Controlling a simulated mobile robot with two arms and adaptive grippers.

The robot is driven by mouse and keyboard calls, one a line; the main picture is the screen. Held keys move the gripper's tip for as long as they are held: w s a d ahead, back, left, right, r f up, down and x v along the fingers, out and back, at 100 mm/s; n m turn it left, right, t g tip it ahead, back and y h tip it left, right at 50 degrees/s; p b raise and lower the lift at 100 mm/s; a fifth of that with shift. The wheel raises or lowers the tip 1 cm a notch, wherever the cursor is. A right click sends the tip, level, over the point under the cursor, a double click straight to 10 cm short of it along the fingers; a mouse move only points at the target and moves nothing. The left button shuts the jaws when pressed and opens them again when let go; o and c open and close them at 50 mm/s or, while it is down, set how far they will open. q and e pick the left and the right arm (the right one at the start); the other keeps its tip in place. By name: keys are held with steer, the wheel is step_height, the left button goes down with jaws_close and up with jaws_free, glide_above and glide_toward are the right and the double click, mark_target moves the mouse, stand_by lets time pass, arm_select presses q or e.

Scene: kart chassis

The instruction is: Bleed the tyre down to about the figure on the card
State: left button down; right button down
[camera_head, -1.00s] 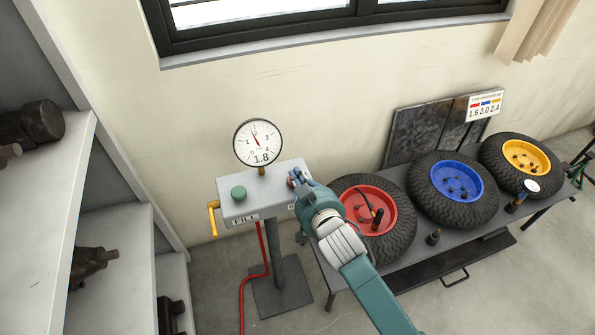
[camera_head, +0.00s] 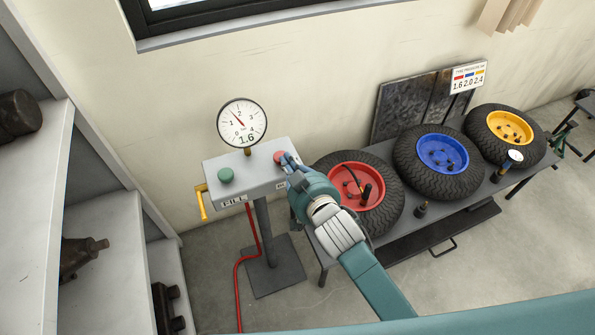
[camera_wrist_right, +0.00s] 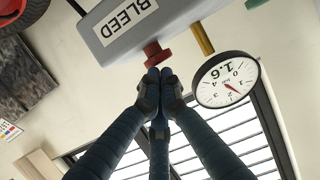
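The inflator box (camera_head: 246,174) on a stand carries a round gauge (camera_head: 242,123) that reads 1.6. The gauge also shows in the right wrist view (camera_wrist_right: 228,81), again with 1.6. A green button (camera_head: 225,175) is on the left of the box, above a FILL label. A red button (camera_head: 280,157) is on the right, by the BLEED label (camera_wrist_right: 124,19). My right gripper (camera_head: 289,160) has its fingers together, tips right at the red button (camera_wrist_right: 156,53); contact is unclear. The card (camera_head: 468,77) shows 1.6, 2.0 and 2.4. The red-rimmed tyre (camera_head: 374,222) lies on the bench. My left gripper is out of view.
A blue-rimmed tyre (camera_head: 465,185) and a yellow-rimmed tyre (camera_head: 532,150) lie farther along the bench. A yellow handle (camera_head: 202,203) and red hose (camera_head: 252,228) are on the stand. Grey shelves (camera_head: 95,230) fill the left side.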

steer(key=v, duration=0.8)
steer(key=shift+s, duration=0.35)
steer(key=shift+d+r, duration=0.1)
steer(key=shift+d, duration=0.05)
